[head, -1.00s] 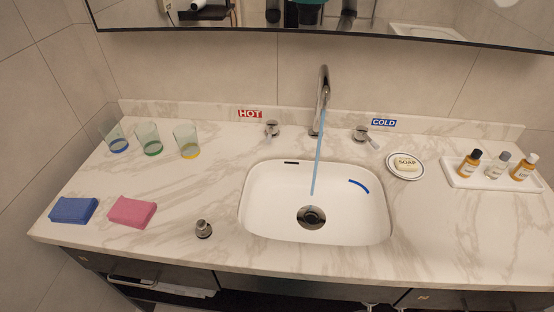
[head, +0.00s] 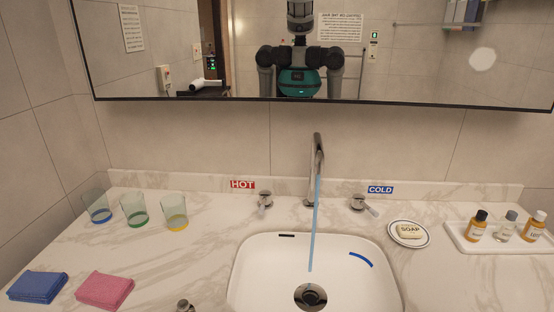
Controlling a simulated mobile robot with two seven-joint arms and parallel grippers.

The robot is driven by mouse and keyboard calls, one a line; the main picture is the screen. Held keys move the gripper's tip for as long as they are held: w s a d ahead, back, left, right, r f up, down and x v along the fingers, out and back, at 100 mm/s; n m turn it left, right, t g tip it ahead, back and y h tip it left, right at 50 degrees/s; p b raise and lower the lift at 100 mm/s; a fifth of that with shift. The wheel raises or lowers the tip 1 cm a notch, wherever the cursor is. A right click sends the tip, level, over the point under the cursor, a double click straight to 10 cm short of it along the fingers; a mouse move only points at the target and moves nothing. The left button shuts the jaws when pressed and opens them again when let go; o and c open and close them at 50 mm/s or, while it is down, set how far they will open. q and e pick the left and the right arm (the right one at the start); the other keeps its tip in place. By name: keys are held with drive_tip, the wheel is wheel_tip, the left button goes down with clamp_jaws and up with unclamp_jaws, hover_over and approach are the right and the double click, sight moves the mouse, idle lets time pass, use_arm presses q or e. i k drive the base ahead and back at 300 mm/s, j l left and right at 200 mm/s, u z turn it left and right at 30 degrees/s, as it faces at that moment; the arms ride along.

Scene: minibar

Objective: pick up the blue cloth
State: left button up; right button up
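The blue cloth (head: 38,287) lies folded flat at the front left of the marble counter, in the lower left corner of the head view. A pink folded cloth (head: 104,291) lies just to its right, with a small gap between them. Neither of my grippers shows in front of the counter.
Three glasses with blue (head: 97,207), green (head: 134,211) and yellow (head: 174,213) bases stand behind the cloths. Water runs from the faucet (head: 317,165) into the sink (head: 245,285). A soap dish (head: 425,241) and a bottle tray (head: 470,246) are at the right. A metal stopper (head: 184,306) is at the front edge.

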sight(32, 286)
drive_tip(key=u, duration=1.65)
drive_tip(key=i+j, duration=0.25)
drive_tip(key=j, duration=0.15)
drive_tip(key=i+j+z, duration=0.15)
drive_tip(key=j, duration=0.25)
drive_tip(key=i, duration=0.05)
